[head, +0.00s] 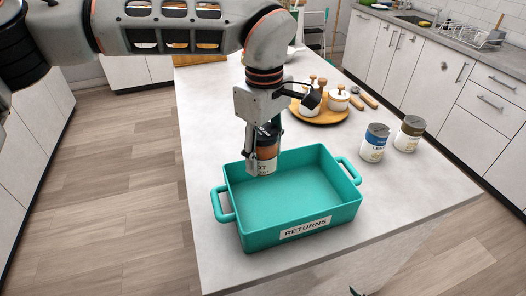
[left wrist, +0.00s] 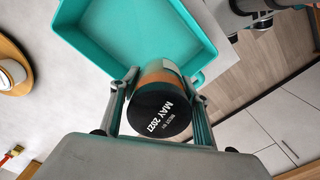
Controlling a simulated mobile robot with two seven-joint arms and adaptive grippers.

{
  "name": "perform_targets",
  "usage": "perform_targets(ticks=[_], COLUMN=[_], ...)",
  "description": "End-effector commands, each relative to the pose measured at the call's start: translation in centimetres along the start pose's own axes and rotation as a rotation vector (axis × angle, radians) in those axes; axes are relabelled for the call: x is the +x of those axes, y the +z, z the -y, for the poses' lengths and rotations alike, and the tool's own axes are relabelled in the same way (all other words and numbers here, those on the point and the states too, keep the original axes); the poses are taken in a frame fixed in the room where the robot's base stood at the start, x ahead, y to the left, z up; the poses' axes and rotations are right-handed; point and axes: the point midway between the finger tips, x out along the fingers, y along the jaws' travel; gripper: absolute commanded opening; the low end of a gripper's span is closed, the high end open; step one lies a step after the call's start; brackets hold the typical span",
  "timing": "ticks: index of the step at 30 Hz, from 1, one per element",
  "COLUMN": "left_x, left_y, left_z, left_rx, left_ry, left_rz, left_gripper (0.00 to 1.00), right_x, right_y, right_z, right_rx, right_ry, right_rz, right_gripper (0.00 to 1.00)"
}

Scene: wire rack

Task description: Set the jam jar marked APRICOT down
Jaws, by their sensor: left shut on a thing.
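My left gripper (head: 264,140) is shut on an upright jar (head: 265,158) with an orange and pale label; only the letters "OT" show in the head view. In the left wrist view the jar's black lid (left wrist: 160,114) reads "BEST BY MAY 2027", with a finger on each side. The jar overlaps the back rim of a teal tray (head: 240,232) marked RETURNS; its height over the tray is hard to tell. A small dark tip at the bottom edge of the head view may be my right gripper (head: 355,291); its jaws do not show clearly.
A blue-labelled jar (head: 375,142) and a brown-topped jar (head: 409,133) stand right of the tray on the pale counter (head: 205,140). A round wooden board (head: 318,119) with white lidded pots lies behind. The counter left of the tray is clear.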

Motion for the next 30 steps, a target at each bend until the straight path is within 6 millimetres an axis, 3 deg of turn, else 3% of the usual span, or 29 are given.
perform_targets(ticks=[11,18,30], left_x=[3.8,6.3,10.4], left_y=[0.0,0.0,0.0], left_z=[0.0,0.1,0.0], left_rx=[0.000,-0.001,-0.001], left_ry=[0.000,-0.001,-0.001], left_rz=[0.001,0.001,0.002], left_gripper=[0.09,0.09,0.09], right_x=[1.2,1.7,3.0], right_y=[-1.5,-2.2,0.3], right_z=[0.2,1.4,1.6], right_rx=[-0.017,-0.015,-0.015], right_ry=[-0.010,-0.029,-0.027], right_rz=[-0.057,-0.087,-0.071], right_gripper=[0.65,0.65,0.65])
